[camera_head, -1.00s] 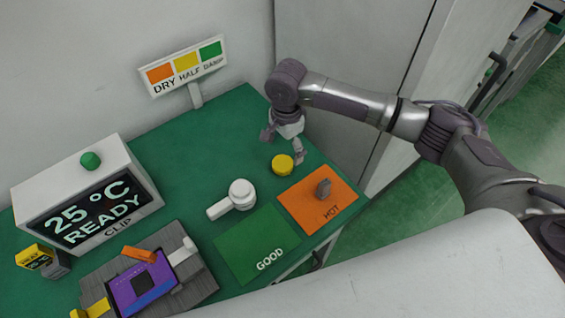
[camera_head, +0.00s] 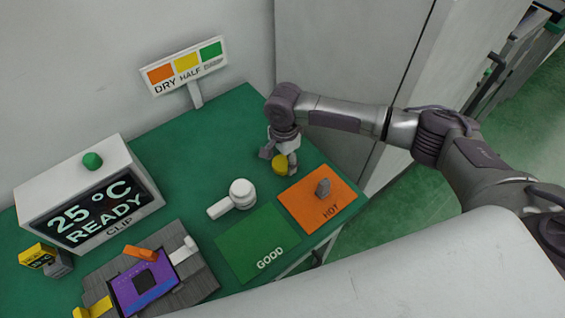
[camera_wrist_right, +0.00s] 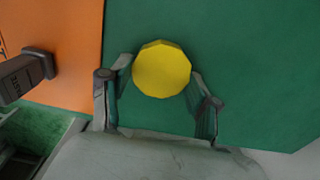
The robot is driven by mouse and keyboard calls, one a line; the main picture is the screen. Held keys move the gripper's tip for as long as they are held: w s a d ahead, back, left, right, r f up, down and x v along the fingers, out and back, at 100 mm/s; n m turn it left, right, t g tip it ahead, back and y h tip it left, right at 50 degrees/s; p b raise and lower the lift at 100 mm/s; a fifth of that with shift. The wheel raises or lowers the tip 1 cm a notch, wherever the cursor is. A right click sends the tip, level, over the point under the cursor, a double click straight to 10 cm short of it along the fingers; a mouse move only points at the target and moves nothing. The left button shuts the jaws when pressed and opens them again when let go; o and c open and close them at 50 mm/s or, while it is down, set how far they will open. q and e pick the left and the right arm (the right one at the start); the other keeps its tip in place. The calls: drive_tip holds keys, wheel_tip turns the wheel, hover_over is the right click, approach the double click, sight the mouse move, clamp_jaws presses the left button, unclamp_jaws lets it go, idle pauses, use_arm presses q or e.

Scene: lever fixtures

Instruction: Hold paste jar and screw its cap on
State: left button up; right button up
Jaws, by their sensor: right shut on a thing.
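The yellow cap (camera_head: 280,163) is at the right back of the green table, beside the orange HOT mat. My right gripper (camera_head: 279,161) points down and is shut on it, one finger on each side. In the right wrist view the cap (camera_wrist_right: 161,69) shows as a many-sided yellow disc between the fingers (camera_wrist_right: 161,71). A white round piece with a short stub (camera_head: 241,191) stands left of the cap, apart from it. My left gripper is not in view.
The orange mat (camera_head: 312,212) bears a grey upright piece (camera_head: 323,187). The green GOOD mat (camera_head: 245,240) is bare. A display box (camera_head: 140,165), a purple device (camera_head: 135,298) and a DRY/HALF/DAMP sign (camera_head: 160,90) stand at left. The table middle (camera_head: 195,140) is clear.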

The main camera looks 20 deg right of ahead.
sight(283, 161)
drive_tip(key=shift+r, duration=0.5)
wheel_tip(283, 161, up, 2)
drive_tip(key=shift+r, duration=0.25)
drive_tip(key=s+d+r+b, duration=0.1)
drive_tip(key=s+d+r, duration=0.2)
drive_tip(key=d+r, duration=0.4)
drive_tip(key=d, duration=0.4)
drive_tip(key=shift+s+r, duration=0.25)
drive_tip(key=shift+s, duration=0.1)
drive_tip(key=shift+b, duration=0.3)
